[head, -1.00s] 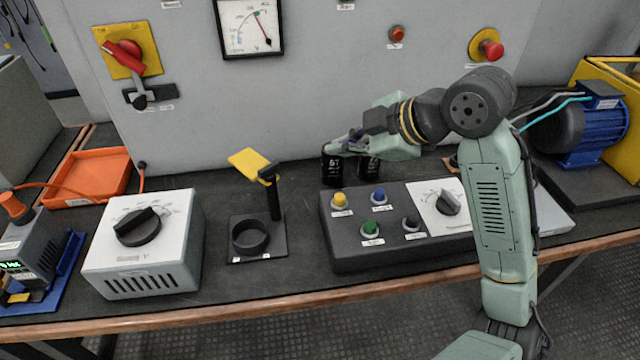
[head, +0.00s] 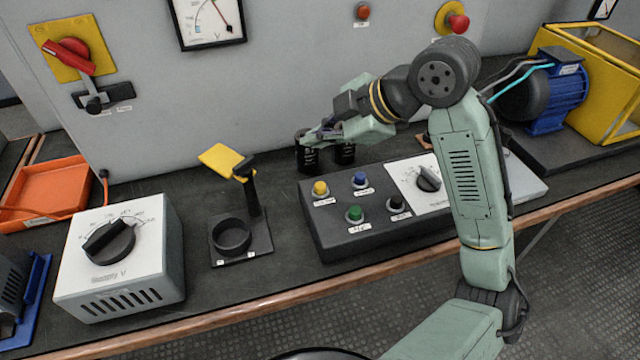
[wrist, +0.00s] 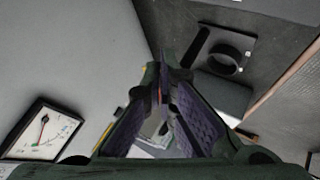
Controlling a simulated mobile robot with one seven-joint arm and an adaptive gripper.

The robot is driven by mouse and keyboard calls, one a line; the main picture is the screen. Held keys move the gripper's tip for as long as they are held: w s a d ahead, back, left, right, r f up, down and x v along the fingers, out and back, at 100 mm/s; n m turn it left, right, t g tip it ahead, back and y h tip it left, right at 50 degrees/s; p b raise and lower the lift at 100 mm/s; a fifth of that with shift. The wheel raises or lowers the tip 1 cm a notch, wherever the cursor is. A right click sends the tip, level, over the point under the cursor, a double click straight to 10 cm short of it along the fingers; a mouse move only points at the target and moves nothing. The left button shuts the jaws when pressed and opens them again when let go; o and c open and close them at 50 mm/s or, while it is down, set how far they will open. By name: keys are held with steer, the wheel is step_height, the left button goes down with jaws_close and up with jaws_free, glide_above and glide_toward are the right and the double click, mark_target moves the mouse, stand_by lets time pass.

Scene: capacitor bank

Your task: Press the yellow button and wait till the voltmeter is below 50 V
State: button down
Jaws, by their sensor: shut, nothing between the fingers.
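The yellow button (head: 320,188) is at the back left of the dark control box (head: 330,235), beside blue, green and black buttons. It stands up from the box, and nothing touches it. My gripper (head: 304,139) is shut and empty, pointing left above the black cylinders behind the box, apart from the yellow button. In the wrist view its fingers (wrist: 160,75) meet at the tips. A dial meter (head: 208,22), probably the voltmeter, hangs on the grey wall, its top cut off. It also shows in the wrist view (wrist: 42,130). Its numbers are too small to read.
Black cylinders (head: 308,158) stand between the box and the wall. A black stand with a yellow plate (head: 221,161) and a ring (head: 231,236) is left of the box. A white supply unit (head: 120,258) is farther left. A blue motor (head: 557,95) is at the right.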

mark_target(319, 188)
step_height(319, 188, down, 8)
steer(key=b, duration=0.6)
steer(key=shift+f, duration=0.2)
stand_by(1.0)
steer(key=shift+f+b, duration=0.4)
steer(key=shift+b, duration=0.05)
steer(key=shift+f+b, duration=0.8)
steer(key=shift+f, duration=0.15)
stand_by(0.8)
steer(key=shift+r, duration=0.1)
steer(key=shift+r+p, duration=1.1)
steer(key=shift+r, duration=0.2)
step_height(319, 188, up, 5)
steer(key=p, duration=0.4)
